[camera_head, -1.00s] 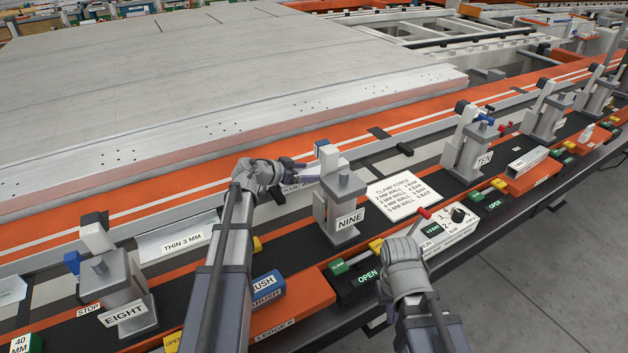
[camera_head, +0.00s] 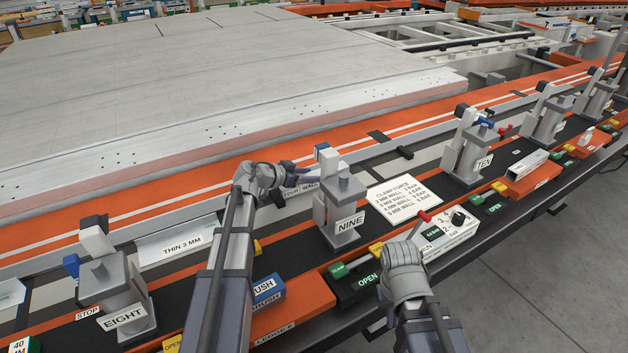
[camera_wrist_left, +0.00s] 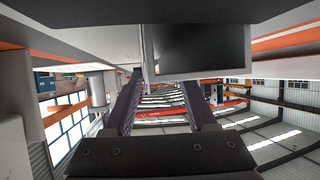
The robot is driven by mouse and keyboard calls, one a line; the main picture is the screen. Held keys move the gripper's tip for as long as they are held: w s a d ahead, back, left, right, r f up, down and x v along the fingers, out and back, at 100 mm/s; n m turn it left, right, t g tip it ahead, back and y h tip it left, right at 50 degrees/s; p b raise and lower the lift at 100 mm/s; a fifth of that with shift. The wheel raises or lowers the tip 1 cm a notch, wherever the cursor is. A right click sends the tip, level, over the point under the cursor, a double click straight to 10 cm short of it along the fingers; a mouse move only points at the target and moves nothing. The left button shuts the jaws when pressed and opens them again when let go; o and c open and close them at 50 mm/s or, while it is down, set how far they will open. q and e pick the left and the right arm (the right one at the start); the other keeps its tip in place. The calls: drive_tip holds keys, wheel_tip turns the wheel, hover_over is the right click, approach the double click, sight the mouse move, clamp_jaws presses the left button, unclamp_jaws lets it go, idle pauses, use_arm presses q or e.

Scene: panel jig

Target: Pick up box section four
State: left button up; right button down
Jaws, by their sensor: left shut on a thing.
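My left gripper (camera_head: 298,174) reaches in behind the clamp post marked NINE (camera_head: 340,205), which hides part of what it holds. In the left wrist view its two dark fingers (camera_wrist_left: 160,95) are shut on a grey box section (camera_wrist_left: 148,65) with a dark open end, just beyond the palm. A partly covered label (camera_head: 298,188) shows by the fingers in the head view; I cannot read a whole word or number on it. My right gripper (camera_head: 408,252) hangs beside the control box near the front edge; its fingers are hidden, so I cannot see their opening.
Clamp posts EIGHT (camera_head: 122,295) and TEN (camera_head: 475,152) stand along the dark rail. A clamp force card (camera_head: 402,200) lies right of NINE. A control box (camera_head: 448,232) with a red lever is near my right gripper. Another box section (camera_head: 528,165) lies on an orange ledge by TEN.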

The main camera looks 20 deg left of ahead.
use_arm(q)
drive_tip(key=shift+r, duration=0.1)
clamp_jaws()
drive_tip(key=shift+w+r+p, duration=0.1)
drive_tip(key=shift+r+p, duration=0.3)
drive_tip(key=shift+p, duration=0.15)
wheel_tip(320, 180, up, 9)
drive_tip(key=p, duration=0.9)
